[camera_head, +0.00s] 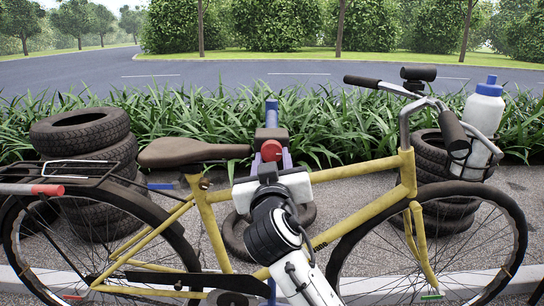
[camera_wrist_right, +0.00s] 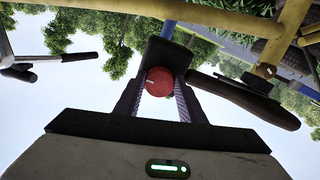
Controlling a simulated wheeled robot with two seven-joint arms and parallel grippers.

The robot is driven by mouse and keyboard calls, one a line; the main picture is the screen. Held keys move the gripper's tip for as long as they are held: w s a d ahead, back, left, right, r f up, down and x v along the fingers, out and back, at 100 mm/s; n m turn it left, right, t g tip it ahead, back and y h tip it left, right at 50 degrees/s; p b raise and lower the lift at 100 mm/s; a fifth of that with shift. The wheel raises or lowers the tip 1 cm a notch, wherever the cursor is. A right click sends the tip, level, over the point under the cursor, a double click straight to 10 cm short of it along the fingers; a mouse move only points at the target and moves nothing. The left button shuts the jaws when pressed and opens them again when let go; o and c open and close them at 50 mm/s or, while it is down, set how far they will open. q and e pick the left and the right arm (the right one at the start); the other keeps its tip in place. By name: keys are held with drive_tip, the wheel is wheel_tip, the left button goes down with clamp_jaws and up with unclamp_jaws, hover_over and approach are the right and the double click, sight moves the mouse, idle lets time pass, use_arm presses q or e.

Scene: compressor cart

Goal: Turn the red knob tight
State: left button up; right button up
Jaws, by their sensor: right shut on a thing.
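The red knob (camera_head: 271,150) is on the front of the dark clamp head (camera_head: 272,135) of a blue stand, above the yellow bicycle's top tube. My right gripper (camera_head: 270,158) reaches up from below, at the knob. In the right wrist view the red knob (camera_wrist_right: 159,82) sits between the two fingers of my right gripper (camera_wrist_right: 159,90), which are shut on it. A small pale mark shows on the knob's face. The knob's lower part is hidden by the gripper in the head view. My left gripper is not in view.
The yellow bicycle (camera_head: 360,208) stands across the view, its brown saddle (camera_head: 190,152) left of the knob and its handlebar at the right. A white bottle with a blue cap (camera_head: 481,120) sits in a front holder. Stacked tires (camera_head: 85,135) stand behind.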

drive_tip(key=n+p, duration=0.2)
drive_tip(key=shift+d+r+n, duration=0.1)
drive_tip(key=shift+r+n, duration=0.1)
drive_tip(key=shift+n, duration=0.1)
drive_tip(key=n+p, duration=0.3)
drive_tip(key=shift+d+n, duration=0.1)
drive_tip(key=shift+n, duration=0.2)
drive_tip(key=n+p, duration=0.3)
drive_tip(key=n, duration=0.2)
drive_tip(key=shift+r+n+p, duration=0.1)
drive_tip(key=shift+n+p, duration=0.2)
drive_tip(key=shift+p, duration=0.1)
drive_tip(key=n, duration=0.2)
drive_tip(key=shift+n+p, duration=0.3)
drive_tip(key=shift+p, duration=0.05)
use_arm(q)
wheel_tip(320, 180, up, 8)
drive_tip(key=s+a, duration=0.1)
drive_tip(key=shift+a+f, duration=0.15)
use_arm(e)
drive_tip(key=shift+n, duration=2)
drive_tip(key=o, duration=1)
drive_tip(key=shift+o, duration=0.2)
